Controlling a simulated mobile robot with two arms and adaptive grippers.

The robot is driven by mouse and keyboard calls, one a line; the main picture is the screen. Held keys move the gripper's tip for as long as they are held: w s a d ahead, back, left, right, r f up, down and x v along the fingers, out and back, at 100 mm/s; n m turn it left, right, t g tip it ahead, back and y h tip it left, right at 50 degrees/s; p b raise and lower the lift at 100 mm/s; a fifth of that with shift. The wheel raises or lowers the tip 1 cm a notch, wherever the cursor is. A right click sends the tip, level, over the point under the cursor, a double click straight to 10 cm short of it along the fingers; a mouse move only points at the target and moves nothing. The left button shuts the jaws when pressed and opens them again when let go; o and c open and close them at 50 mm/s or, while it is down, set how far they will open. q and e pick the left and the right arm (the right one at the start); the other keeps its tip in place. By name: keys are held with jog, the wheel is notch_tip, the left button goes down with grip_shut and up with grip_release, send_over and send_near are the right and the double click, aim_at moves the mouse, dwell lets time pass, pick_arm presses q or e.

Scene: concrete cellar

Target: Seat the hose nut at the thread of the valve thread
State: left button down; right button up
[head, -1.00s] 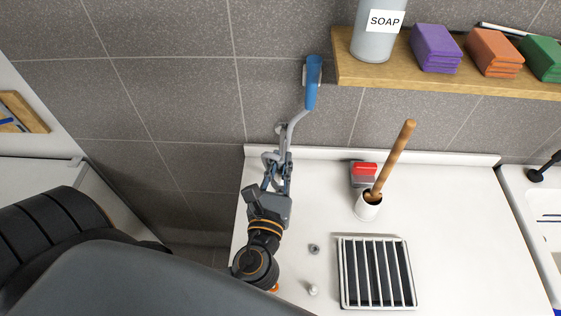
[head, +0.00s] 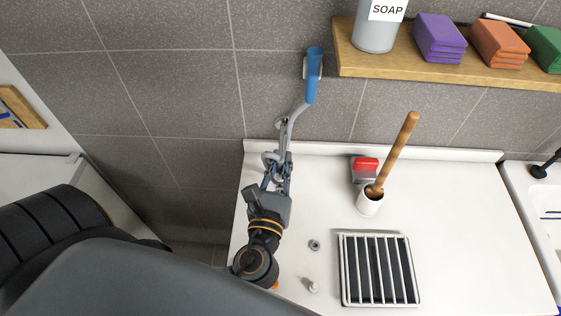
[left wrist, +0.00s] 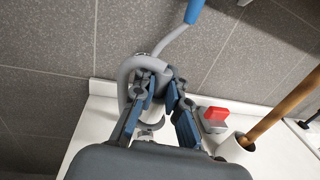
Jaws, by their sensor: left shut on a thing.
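My left gripper (head: 281,162) is at the back left of the white counter, close to the tiled wall. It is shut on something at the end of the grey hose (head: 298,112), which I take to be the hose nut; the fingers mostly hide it. In the left wrist view, the fingers of my left gripper (left wrist: 164,92) flank grey parts, and the hose (left wrist: 128,72) loops beside them. The hose runs up to a blue handle (head: 314,75) on the wall. I cannot clearly make out the valve thread or whether the nut touches it. My right gripper is not in view.
A white cup (head: 368,205) holding a wooden-handled brush stands right of the gripper, by a red and grey block (head: 364,170). A barred rack (head: 379,270) and two small fittings (head: 314,245) lie nearer. A wooden shelf (head: 450,75) overhangs at upper right.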

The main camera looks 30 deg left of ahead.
pick_arm(q)
jog(key=c, duration=1.3)
grip_release()
jog(key=shift+f, duration=0.1)
jog(key=shift+s, duration=0.1)
jog(key=v, duration=1.2)
